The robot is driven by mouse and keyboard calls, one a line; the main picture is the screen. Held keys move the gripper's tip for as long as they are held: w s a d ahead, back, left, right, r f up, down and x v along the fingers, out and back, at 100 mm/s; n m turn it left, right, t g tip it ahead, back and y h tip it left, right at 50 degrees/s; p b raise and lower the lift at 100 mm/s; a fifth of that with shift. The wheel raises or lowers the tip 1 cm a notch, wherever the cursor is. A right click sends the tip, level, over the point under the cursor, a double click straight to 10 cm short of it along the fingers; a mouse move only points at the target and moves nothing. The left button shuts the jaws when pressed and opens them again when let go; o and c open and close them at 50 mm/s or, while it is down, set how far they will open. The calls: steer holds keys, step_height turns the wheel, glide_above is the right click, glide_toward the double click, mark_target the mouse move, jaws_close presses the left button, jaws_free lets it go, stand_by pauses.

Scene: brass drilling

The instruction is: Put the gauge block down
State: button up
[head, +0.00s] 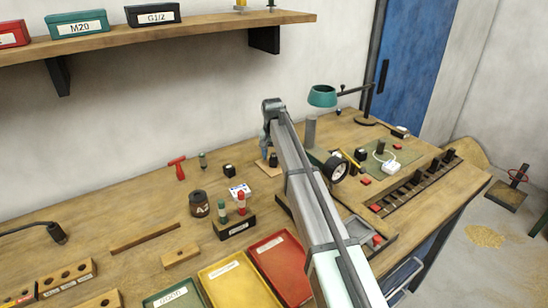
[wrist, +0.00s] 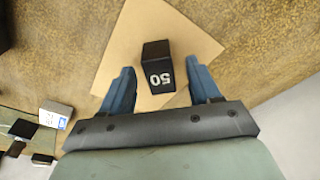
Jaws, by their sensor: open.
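The gauge block, a black block marked "50" in white (wrist: 157,68), stands on a flat tan square board (wrist: 122,60) in the wrist view. In the head view a dark block (head: 273,160) stands on the tan board (head: 266,170) below the end of my arm. My gripper (wrist: 160,68) is open, with one blue finger on each side of the block and a visible gap on both sides. In the head view my gripper (head: 265,146) is small and partly hidden by my arm.
A round-faced gauge (head: 338,169) is to the right. A rack with red and green handles (head: 234,225) and red (head: 280,265) and yellow trays (head: 238,281) sit in front. The bench behind the board is clear.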

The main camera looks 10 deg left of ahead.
mark_target(273, 158)
step_height(273, 158, up, 11)
steer(key=s, duration=0.1)
steer(key=shift+s+r, duration=0.15)
steer(key=shift+s, duration=0.05)
steer(key=o, duration=0.4)
steer(key=shift+o, duration=0.8)
steer(key=shift+r, duration=0.2)
steer(key=shift+o, duration=0.8)
step_height(273, 158, up, 12)
steer(key=shift+w+d, duration=0.2)
steer(key=shift+d, duration=0.05)
steer(key=w+d+m, duration=0.2)
steer(key=d+m, duration=0.1)
steer(key=d, duration=1.2)
steer(key=w+d+m+g, duration=0.1)
steer(key=w+d+m, duration=0.15)
steer(key=d, duration=1.15)
steer(key=w+d+m, duration=0.1)
steer(key=d+m, duration=0.2)
steer(key=d, duration=1.2)
step_height(273, 158, down, 16)
steer(key=shift+d, duration=0.3)
